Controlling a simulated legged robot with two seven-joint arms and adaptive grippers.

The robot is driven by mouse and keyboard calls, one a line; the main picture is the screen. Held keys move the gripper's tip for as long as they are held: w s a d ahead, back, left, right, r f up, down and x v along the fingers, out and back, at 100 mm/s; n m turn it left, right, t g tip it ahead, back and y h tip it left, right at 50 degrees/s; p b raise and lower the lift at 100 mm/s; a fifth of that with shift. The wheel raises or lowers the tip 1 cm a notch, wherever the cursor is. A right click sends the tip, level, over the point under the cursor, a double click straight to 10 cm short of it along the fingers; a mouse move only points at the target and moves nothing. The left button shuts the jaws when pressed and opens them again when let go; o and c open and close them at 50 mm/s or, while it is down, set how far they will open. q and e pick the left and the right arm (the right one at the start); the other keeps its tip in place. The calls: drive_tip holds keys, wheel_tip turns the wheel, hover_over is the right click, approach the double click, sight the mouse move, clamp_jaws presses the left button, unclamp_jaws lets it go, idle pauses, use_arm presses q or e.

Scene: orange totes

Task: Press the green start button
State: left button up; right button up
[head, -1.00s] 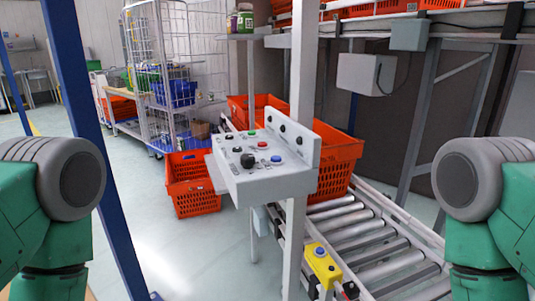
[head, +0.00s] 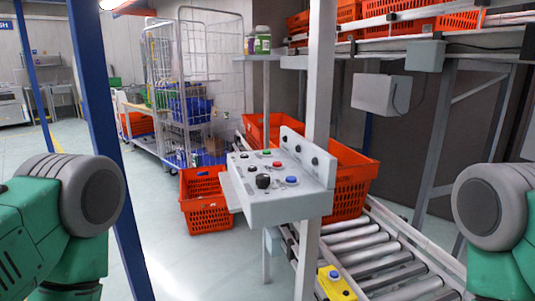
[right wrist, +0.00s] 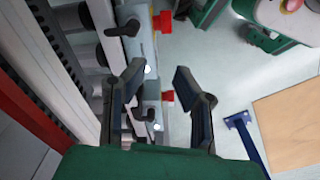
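The grey control panel (head: 280,207) stands on a post in the middle of the head view. The small green button (head: 267,152) is at the back of its sloped top. A red button (head: 277,164), a blue button (head: 291,180) and a black knob (head: 263,181) are nearer the front. Only my upper arms show at both sides of the head view; no gripper is near the panel there. In the right wrist view my right gripper (right wrist: 160,68) has its fingers apart with nothing held. My left gripper is out of view.
An orange tote (head: 206,212) is on the floor left of the panel. A pale upright post (head: 318,90) and a blue post (head: 105,140) stand close by.

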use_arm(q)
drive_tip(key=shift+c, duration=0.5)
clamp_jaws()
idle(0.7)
